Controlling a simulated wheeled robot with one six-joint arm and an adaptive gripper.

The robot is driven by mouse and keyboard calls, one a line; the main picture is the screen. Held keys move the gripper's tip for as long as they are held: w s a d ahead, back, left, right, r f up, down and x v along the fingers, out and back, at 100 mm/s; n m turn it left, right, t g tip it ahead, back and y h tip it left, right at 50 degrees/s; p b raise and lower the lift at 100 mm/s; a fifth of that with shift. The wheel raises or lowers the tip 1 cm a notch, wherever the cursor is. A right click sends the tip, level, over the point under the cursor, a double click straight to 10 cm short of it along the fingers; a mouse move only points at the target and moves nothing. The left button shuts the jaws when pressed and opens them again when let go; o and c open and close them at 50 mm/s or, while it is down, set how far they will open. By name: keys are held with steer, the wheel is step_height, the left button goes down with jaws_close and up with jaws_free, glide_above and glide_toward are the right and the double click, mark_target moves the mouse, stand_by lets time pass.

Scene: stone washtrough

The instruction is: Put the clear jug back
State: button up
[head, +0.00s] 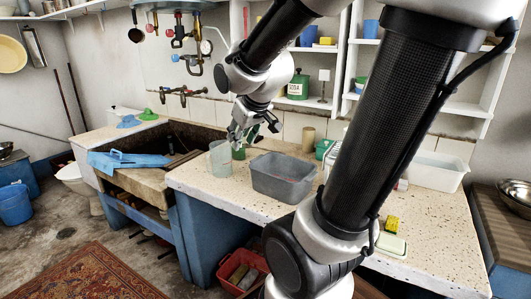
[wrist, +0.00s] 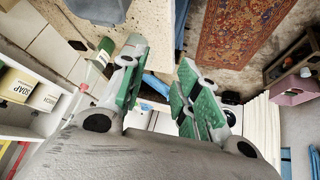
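The clear jug (head: 220,158) stands upright on the left end of the speckled counter (head: 205,184), close to the stone trough, in the head view. My gripper (head: 243,141) is just right of the jug and above the counter, seemingly apart from it. In the wrist view, the two green-padded fingers of my gripper (wrist: 160,62) are spread, with nothing visibly held between them. I cannot make out the jug in the wrist view.
A grey tub (head: 284,178) stands right of the jug. The stone trough (head: 140,178) with a blue cloth (head: 120,160) lies left. Wall shelves (head: 465,107) stand behind. A yellow sponge (head: 393,224) lies at the right. The counter's front strip is mostly clear.

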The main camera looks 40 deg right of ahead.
steer(key=s+a+g, duration=0.1)
steer(key=s+a, duration=0.1)
steer(key=s, duration=0.5)
steer(key=s+a+r+g+y, duration=0.1)
steer(key=s+a+g, duration=0.1)
steer(key=s, duration=0.6)
steer(key=shift+s+r, duration=0.2)
steer(key=shift+r, duration=0.1)
